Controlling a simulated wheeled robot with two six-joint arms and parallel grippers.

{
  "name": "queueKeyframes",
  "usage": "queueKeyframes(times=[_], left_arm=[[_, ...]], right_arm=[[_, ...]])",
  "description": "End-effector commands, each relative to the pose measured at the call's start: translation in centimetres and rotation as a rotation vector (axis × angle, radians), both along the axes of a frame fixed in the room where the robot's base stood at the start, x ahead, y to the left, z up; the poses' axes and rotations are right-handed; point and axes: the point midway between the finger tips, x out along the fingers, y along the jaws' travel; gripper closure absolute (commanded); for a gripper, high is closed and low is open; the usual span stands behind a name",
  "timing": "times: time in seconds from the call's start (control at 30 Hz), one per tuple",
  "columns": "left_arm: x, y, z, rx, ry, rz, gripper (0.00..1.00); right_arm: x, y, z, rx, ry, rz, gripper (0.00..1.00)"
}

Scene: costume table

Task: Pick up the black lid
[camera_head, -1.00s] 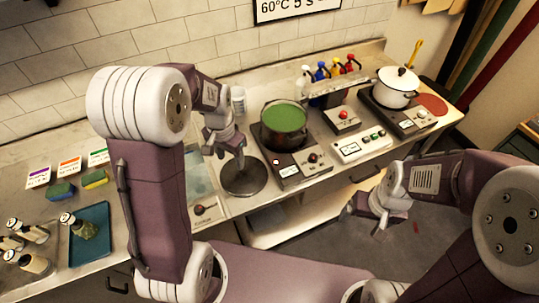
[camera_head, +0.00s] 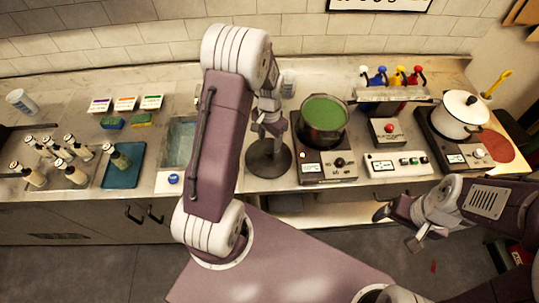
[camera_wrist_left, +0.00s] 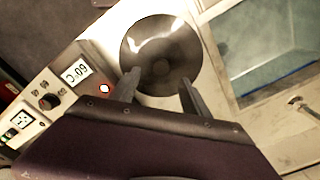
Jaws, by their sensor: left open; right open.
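The black lid (camera_head: 268,164) is a dark round disc lying flat on the counter, left of the pot with green contents. It also shows in the left wrist view (camera_wrist_left: 160,42), with a small knob at its middle. My left gripper (camera_head: 270,131) is open and points down over the lid. In the left wrist view its two fingers (camera_wrist_left: 160,84) are spread over the lid's near part, with the knob between and just beyond their tips. Nothing is held; contact with the lid cannot be told. My right gripper (camera_head: 398,228) is open and empty in front of the counter.
The pot of green contents (camera_head: 324,120) stands on a hotplate (camera_head: 322,168) right of the lid. A sunken basin (camera_head: 178,142) lies to the left. A white lidded pot (camera_head: 458,118), squeeze bottles and a blue tray (camera_head: 123,170) with a bottle are further off.

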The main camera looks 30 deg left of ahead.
Motion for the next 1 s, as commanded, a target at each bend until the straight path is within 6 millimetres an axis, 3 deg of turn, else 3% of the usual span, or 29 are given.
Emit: queueKeyframes(times=[0.3,0.57,0.77,1.0], left_arm=[[-0.4,0.0,-4.6,-0.001,0.004,0.0,0.45],[-0.3,0.0,-5.2,0.0,0.001,0.0,0.45],[-0.3,0.0,-5.2,0.0,0.001,0.0,1.0],[-0.3,0.0,-5.1,0.0,0.001,0.0,1.0]], right_arm=[[0.0,0.0,1.6,0.0,0.0,0.0,0.17],[0.0,0.0,1.5,0.0,0.0,0.0,0.17],[0.0,0.0,1.5,0.0,0.0,0.0,0.17],[0.0,0.0,1.5,0.0,0.0,0.0,0.17]])
